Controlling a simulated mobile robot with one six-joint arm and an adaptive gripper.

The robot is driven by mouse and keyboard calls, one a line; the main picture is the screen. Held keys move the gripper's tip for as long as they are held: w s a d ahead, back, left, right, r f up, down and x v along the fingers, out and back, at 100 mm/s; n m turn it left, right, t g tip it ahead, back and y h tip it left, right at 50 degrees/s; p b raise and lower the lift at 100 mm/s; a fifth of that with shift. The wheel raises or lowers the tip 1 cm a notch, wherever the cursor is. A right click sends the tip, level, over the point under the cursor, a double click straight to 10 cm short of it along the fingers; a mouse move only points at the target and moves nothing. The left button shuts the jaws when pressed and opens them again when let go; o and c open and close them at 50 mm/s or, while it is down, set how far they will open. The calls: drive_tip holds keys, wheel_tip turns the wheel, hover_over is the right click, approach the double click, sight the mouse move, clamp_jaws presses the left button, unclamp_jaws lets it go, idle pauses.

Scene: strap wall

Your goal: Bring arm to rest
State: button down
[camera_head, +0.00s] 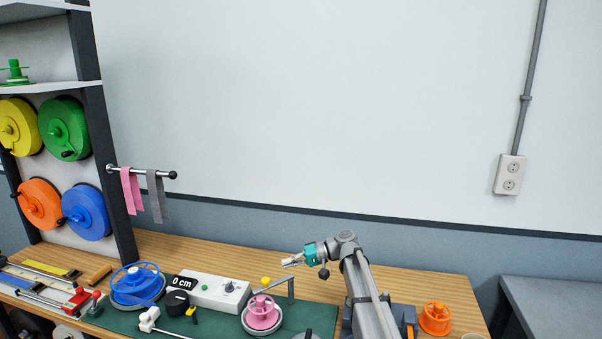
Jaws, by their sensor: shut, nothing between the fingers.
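My arm rises from the lower right of the view and bends at its top. My gripper (292,262) points left, level, above the bench. Its fingers are shut and hold nothing. It is apart from the bench and the things below, with the yellow knob (266,281) and pink spool (263,312) lower and to its left.
The wooden bench (420,284) carries a green mat (318,318), a white box reading 0 cm (215,290), a blue spool (138,284) and an orange spool (435,316). A rail (123,170) with pink and grey straps sticks out from the rack of coloured reels.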

drive_tip(key=s+d+f+h+b, duration=0.1)
drive_tip(key=s+d+f+h, duration=0.1)
drive_tip(key=s+d+f, duration=0.1)
drive_tip(key=s+d+f+m+t+h+b, duration=0.1)
drive_tip(key=s+d+f+h, duration=0.2)
drive_tip(key=s+f, duration=0.3)
drive_tip(key=s+d+f+m+h, duration=0.1)
drive_tip(key=s+d+f+h, duration=0.2)
drive_tip(key=s+f, duration=0.2)
drive_tip(key=shift+d+t+b, duration=0.15)
drive_tip(key=shift+t+b, duration=0.15)
drive_tip(key=shift+b, duration=0.1)
drive_tip(key=s+d+f+h, duration=0.1)
drive_tip(key=s+d+h, duration=0.1)
drive_tip(key=s+d, duration=0.1)
drive_tip(key=s+d+f+h+b, duration=0.1)
drive_tip(key=s+d+f+h, duration=0.1)
drive_tip(key=s+d, duration=0.1)
drive_tip(key=s+d+f+m+h+b, duration=0.1)
drive_tip(key=s+d+f+h, duration=0.1)
drive_tip(key=s+d, duration=0.2)
drive_tip(key=shift+d+t+h, duration=0.4)
drive_tip(key=shift+d, duration=0.1)
drive_tip(key=shift+s+d, duration=0.15)
drive_tip(key=shift+d, duration=0.15)
